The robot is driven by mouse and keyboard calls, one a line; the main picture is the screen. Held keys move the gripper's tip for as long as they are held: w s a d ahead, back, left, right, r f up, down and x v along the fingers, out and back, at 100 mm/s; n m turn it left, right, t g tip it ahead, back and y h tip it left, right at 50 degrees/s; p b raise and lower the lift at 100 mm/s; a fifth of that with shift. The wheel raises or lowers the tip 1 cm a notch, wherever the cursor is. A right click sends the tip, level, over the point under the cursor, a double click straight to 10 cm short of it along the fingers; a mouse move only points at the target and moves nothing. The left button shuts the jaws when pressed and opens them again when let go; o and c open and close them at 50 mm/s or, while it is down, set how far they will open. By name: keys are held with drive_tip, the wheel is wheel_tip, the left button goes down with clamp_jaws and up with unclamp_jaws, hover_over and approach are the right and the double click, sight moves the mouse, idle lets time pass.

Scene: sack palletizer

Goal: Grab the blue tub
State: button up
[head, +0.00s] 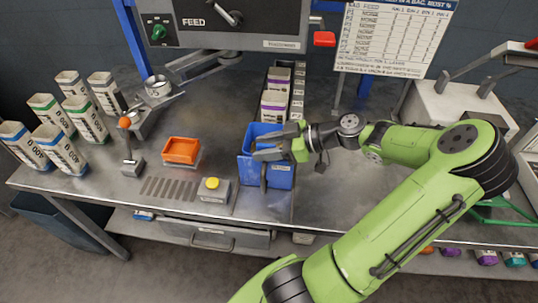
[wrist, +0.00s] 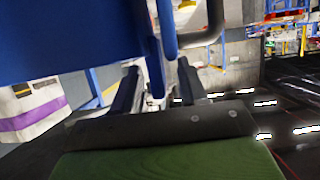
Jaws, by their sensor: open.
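The blue tub (head: 281,176) stands on the metal bench, near its front edge and right of the yellow button. My gripper (head: 268,147) is at the tub's upper right side, reaching in from the right with its fingers over the tub's top. In the wrist view the blue tub (wrist: 70,40) fills the upper left, very close. The two dark fingers of my gripper (wrist: 155,85) are apart, with a blue edge of the tub showing between them. I cannot tell whether the fingers touch it.
An orange tray (head: 181,151) and a yellow button box (head: 213,188) stand left of the tub. An orange-knobbed lever (head: 126,123) and several white sacks (head: 62,150) are farther left. Sacks with purple bands (head: 275,103) stand in a rack behind the tub.

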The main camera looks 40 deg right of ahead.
clamp_jaws()
idle(1.3)
